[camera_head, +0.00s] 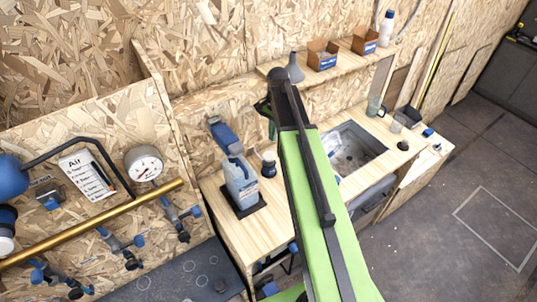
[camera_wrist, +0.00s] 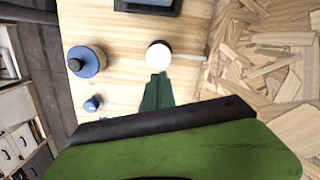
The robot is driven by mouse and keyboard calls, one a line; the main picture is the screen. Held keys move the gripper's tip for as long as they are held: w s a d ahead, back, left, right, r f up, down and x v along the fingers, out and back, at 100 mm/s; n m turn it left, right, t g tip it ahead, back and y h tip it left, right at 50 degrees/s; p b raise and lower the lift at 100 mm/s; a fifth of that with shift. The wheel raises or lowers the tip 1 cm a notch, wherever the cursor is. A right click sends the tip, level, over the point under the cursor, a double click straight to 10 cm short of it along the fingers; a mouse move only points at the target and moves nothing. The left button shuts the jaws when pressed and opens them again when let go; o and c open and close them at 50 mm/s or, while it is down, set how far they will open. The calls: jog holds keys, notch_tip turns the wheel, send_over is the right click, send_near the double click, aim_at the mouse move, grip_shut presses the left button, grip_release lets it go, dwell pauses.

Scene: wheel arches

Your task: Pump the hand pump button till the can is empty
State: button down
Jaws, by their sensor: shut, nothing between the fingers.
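A round white top with a short pale spout-like bar, which looks like the pump button (camera_wrist: 158,54), shows at the upper middle of the wrist view. My gripper (camera_wrist: 158,76) is shut and empty, its dark green fingertips at the near edge of this top. I cannot tell whether they touch. In the head view my gripper (camera_head: 268,112) is partly hidden behind my arm, and I cannot make out the pump there. A grey-blue jug (camera_head: 240,182), possibly the can, stands upright on the bench. Its fill level cannot be seen.
A black tray (camera_head: 248,209) lies under the jug. A blue bottle with a dark cap (camera_wrist: 87,60) stands left of the pump top, beside a small blue item (camera_wrist: 93,103). A sink (camera_head: 352,150) is further right; a plywood wall stands behind.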

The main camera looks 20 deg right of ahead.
aim_at(270, 154)
jog(key=shift+s+a+r, duration=0.15)
jog(key=shift+s+a, duration=0.05)
jog(key=shift+a, duration=0.2)
jog(key=f+b, duration=0.4)
jog(key=b, duration=0.1)
jog(key=f+b, duration=0.2)
jog(key=f, duration=0.1)
jog(key=shift+s+a, duration=0.15)
jog(key=shift+a, duration=0.15)
